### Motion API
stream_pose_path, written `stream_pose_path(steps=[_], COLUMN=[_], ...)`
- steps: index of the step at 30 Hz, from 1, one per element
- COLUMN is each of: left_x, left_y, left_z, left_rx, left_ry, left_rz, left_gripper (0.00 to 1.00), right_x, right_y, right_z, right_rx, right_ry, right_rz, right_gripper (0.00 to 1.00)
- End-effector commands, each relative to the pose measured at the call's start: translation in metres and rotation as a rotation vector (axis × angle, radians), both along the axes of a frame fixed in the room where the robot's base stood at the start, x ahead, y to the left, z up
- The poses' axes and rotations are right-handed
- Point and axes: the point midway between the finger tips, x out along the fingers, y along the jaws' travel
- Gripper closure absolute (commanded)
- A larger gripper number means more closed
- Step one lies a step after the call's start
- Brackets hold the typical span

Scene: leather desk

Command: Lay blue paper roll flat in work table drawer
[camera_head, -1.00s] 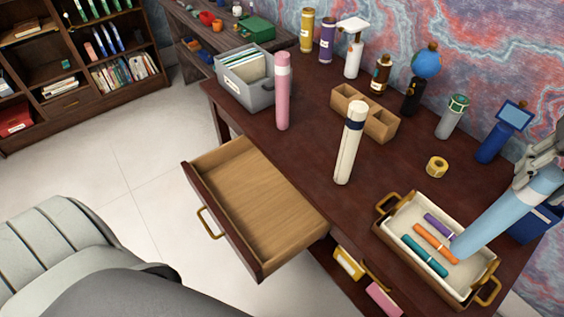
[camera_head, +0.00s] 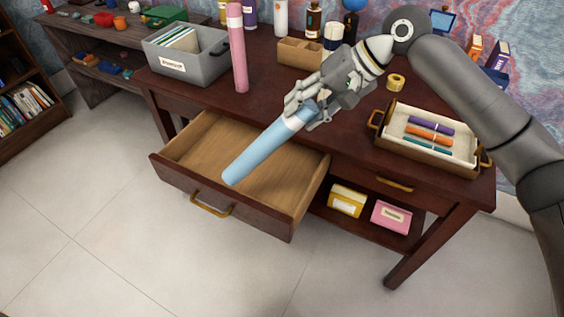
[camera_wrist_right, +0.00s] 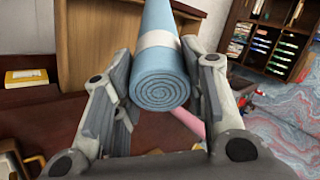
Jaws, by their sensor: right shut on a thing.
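The light blue paper roll (camera_head: 262,148), with a white band near its upper end, is tilted in the head view. My right gripper (camera_head: 308,112) is shut on its upper end. The roll's lower end hangs over the open, empty drawer (camera_head: 201,143) of the work table (camera_head: 349,143); whether it touches the drawer cannot be told. In the wrist view the blue roll (camera_wrist_right: 160,85) shows its spiral end between the two fingers (camera_wrist_right: 160,105). My left gripper is not in view.
A pink roll (camera_head: 238,50) stands on the table behind the drawer, beside a grey file box (camera_head: 190,65). A tray (camera_head: 445,158) with several small coloured rolls sits at the right. Yellow (camera_head: 347,199) and pink (camera_head: 391,216) boxes lie on the lower shelf.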

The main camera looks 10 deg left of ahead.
Motion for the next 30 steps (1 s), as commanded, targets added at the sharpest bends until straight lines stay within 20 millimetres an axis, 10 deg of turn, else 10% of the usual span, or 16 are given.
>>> stream_pose_path(steps=[9,18,30], left_x=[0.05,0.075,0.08], left_y=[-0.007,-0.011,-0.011], left_z=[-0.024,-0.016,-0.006], left_rx=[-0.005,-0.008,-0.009], left_ry=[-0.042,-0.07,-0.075], left_rz=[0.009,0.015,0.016], left_gripper=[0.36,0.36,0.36], right_x=[0.032,0.073,0.087], right_y=[0.065,0.063,0.054], right_z=[-0.097,-0.178,-0.203], right_rx=[0.518,0.818,0.887], right_ry=[0.058,-0.023,-0.076], right_rz=[-0.181,-0.421,-0.499], right_gripper=[0.88,0.88,0.88])
